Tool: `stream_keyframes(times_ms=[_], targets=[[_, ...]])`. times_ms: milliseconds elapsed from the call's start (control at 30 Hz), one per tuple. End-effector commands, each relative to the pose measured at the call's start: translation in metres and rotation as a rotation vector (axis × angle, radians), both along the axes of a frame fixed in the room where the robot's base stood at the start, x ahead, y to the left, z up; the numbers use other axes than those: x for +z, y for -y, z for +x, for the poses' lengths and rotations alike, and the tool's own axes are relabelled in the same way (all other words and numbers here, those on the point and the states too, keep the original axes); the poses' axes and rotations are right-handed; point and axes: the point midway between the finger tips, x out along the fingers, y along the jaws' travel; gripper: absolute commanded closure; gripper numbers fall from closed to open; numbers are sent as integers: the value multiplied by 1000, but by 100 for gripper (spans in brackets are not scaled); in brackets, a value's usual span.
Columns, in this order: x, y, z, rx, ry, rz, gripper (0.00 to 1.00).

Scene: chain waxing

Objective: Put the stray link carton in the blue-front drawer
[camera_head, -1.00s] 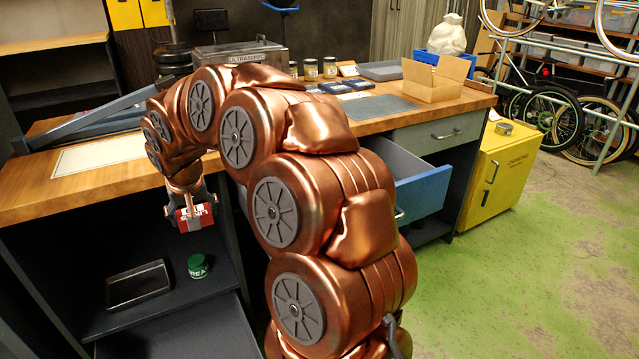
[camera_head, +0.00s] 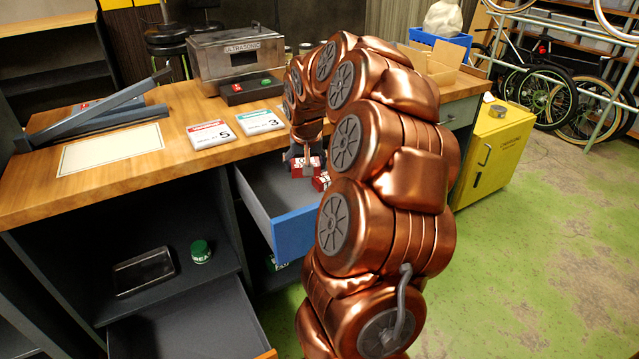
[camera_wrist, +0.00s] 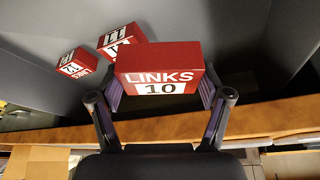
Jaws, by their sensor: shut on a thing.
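My gripper (camera_head: 303,168) is shut on a red carton (camera_wrist: 160,72) reading LINKS 10. In the wrist view the fingers hold it on both sides, roughly level. The head view shows the gripper over the open drawer (camera_head: 258,192); its blue front (camera_head: 296,233) is partly hidden by my arm. Two more red cartons lie in the grey interior in the wrist view, one marked 12 (camera_wrist: 78,63) and one marked 11 (camera_wrist: 121,40) partly behind the held carton. Whether the held carton touches the drawer floor or a neighbour, I cannot tell.
The wooden bench (camera_head: 130,185) stands above the drawer, bearing a red tag marked 5 (camera_head: 211,134), a teal tag marked 3 (camera_head: 260,122) and an ultrasonic cleaner (camera_head: 237,62). A green tin (camera_head: 201,252) and metal tray (camera_head: 145,271) sit on the lower left shelf.

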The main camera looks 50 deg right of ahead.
Motion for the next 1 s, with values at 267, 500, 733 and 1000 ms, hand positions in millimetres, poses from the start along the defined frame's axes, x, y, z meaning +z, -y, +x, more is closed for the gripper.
stream_keyframes(times_ms=[267,500,733,1000], targets=[[-46,-1,-1,0,-3,3,52],[-65,0,0,0,1,-1,52],[-92,0,0,0,1,0,52],[-93,0,1,0,3,-1,52]])
